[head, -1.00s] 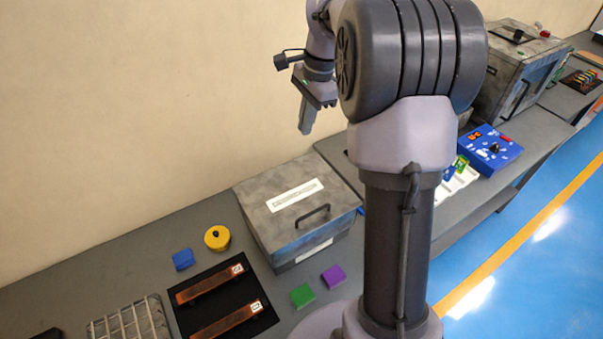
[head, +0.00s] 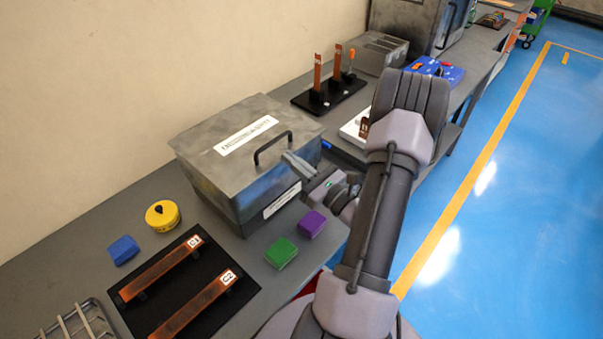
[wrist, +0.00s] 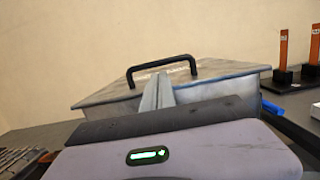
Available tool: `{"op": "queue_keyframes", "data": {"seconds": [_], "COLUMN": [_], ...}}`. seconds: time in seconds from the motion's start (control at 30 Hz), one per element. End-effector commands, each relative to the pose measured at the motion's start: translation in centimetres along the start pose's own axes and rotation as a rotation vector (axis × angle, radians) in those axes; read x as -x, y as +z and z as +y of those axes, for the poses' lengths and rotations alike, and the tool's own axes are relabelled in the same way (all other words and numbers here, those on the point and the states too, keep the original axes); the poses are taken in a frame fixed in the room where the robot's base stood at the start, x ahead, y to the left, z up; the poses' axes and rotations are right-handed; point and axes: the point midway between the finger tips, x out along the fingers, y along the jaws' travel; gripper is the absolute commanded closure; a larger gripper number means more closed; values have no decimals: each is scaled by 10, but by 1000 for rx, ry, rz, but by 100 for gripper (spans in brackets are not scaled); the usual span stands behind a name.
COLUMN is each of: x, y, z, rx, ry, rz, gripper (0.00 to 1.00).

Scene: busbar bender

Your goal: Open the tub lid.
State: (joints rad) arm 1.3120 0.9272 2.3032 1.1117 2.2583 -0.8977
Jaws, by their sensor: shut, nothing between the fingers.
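The tub (head: 225,196) is a grey metal box on the bench. Its lid (head: 205,140) lies flat on it, closed, with a white label and a black bar handle (head: 272,148) near the front edge. The handle also shows in the wrist view (wrist: 161,63). My gripper (head: 286,157) is shut and empty at the tub's front right, its fingertips close to the handle and the lid's front edge. In the wrist view the fingers (wrist: 158,80) point at the lid just below the handle. I cannot tell whether they touch it.
Green (head: 281,253) and purple (head: 312,224) blocks lie in front of the tub. A yellow round object (head: 162,215), a blue block (head: 123,250) and a black mat with copper bars (head: 240,297) lie left. A stand with upright bars (head: 312,105) is behind right.

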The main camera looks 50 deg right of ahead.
Motion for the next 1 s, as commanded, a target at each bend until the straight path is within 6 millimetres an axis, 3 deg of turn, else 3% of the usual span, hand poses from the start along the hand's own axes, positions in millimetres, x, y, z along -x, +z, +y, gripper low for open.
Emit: {"op": "queue_keyframes", "data": {"seconds": [0.23, 0.63, 1.0], "x": [-28, -32, -38], "y": [0, 1, 22], "z": [0, 0, 1], "rx": [0, 0, 1], "ry": [2, 2, 3], "rz": [-1, 1, 64], "gripper": [100, 100, 100]}}
